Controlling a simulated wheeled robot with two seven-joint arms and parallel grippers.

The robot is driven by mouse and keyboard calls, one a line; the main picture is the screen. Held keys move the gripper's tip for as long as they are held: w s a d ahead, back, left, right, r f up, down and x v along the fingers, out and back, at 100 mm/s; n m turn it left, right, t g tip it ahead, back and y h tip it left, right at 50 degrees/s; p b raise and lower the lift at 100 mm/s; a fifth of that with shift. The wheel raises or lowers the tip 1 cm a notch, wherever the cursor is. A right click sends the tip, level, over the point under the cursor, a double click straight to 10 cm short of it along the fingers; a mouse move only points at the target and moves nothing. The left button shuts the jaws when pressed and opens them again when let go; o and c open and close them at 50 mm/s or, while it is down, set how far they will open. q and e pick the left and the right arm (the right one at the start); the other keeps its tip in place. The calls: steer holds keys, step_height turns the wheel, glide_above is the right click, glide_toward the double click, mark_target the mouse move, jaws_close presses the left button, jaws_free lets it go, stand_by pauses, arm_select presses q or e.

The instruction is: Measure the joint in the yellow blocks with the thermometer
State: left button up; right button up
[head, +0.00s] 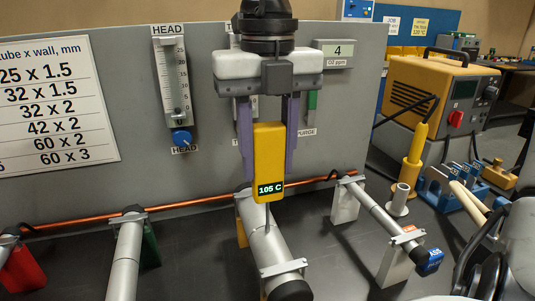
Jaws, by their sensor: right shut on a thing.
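My right gripper (268,168) hangs from the top centre and is shut on the yellow thermometer (269,148), which it holds upright. The thermometer's display reads 105 C. Its thin probe points down at the grey tube (265,246) in the middle; the tip appears to meet the tube's upper surface, but I cannot tell for sure if it touches. The tube rests on the yellow blocks (242,233), which are mostly hidden beneath it; the joint is not clearly distinguishable.
Other tubes lie on red (22,270), green (150,246) and white (345,206) blocks. A copper pipe (190,206) runs along the grey panel (110,185). A yellow welding unit (440,92), a yellow torch (416,150) and a blue rack (438,190) stand right.

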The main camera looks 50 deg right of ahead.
mark_target(268, 123)
steer(key=shift+r+p, duration=2.4)
steer(key=shift+r, duration=0.65)
